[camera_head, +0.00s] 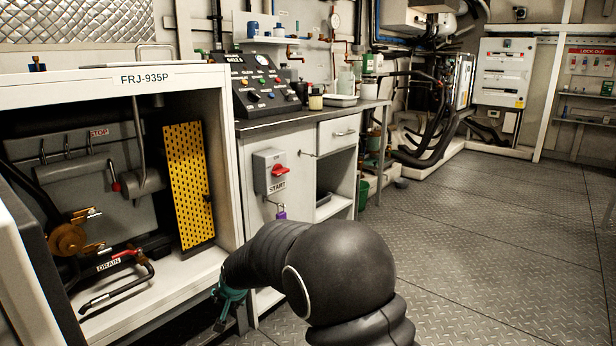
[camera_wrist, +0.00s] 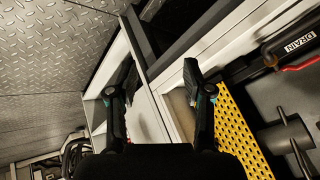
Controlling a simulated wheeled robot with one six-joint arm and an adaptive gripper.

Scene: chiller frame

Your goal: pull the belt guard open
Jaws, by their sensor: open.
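The belt guard (camera_head: 189,184) is a yellow perforated panel standing upright inside the right part of the white cabinet frame. A small dark part, perhaps its handle or latch, shows on its right edge. The guard also shows at the lower right in the wrist view (camera_wrist: 243,138), just right of my right finger. My gripper (camera_wrist: 160,82) is open with nothing between its fingers. In the head view, my gripper (camera_head: 229,298) is low at the cabinet's front right corner, below and right of the guard, apart from it. My arm partly hides it.
The white frame (camera_head: 226,160) marked FRJ-935P surrounds the guard. A red-handled drain valve (camera_head: 128,254) and brass pulley (camera_head: 67,239) lie left of it. A bench cabinet with a red START switch (camera_head: 270,172) stands to the right. The plate floor (camera_head: 480,230) farther right is clear.

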